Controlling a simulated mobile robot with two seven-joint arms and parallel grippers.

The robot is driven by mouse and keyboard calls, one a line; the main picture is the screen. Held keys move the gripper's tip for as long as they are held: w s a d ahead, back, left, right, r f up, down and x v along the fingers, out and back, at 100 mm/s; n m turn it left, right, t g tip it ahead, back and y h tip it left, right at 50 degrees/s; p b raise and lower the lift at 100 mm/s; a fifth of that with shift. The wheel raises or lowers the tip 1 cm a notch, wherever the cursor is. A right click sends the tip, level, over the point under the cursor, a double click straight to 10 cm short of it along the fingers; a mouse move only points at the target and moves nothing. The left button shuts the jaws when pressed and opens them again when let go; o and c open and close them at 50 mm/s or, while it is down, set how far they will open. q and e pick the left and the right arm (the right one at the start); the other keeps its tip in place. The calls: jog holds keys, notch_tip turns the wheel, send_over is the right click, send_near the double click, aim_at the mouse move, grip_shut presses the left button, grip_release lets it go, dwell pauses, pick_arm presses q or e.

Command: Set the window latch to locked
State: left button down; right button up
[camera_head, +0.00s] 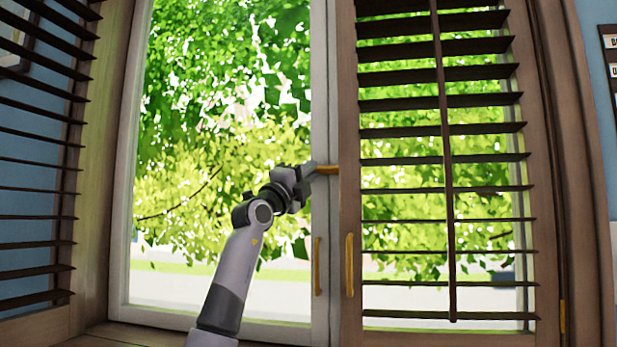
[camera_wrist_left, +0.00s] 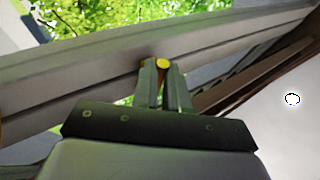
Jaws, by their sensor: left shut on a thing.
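The window latch (camera_head: 327,169) is a short brass bar on the white window frame, lying roughly horizontal in the head view, where the frame meets the right shutter. My left gripper (camera_head: 312,172) is at the latch's left end, shut on it. In the left wrist view the fingers of my left gripper (camera_wrist_left: 162,80) are close together, with the yellow latch (camera_wrist_left: 163,64) showing at their tips. The fingers hide part of the latch. My right gripper is in neither view.
Two upright brass handles, one on the window frame (camera_head: 317,266) and one on the right shutter (camera_head: 350,265), are below the latch. Brown slatted shutters stand on the left (camera_head: 40,160) and right (camera_head: 490,157). The window sill (camera_head: 125,335) runs along the bottom.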

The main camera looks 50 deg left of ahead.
pick_arm(q)
jog(key=shift+f, duration=0.1)
dwell(0.3)
jog(key=c, duration=1.1)
grip_release()
jog(key=shift+c, duration=0.2)
jog(key=shift+s, duration=0.1)
jog(key=b+v, duration=0.3)
jog(key=v, duration=0.4)
jog(key=shift+b, duration=0.3)
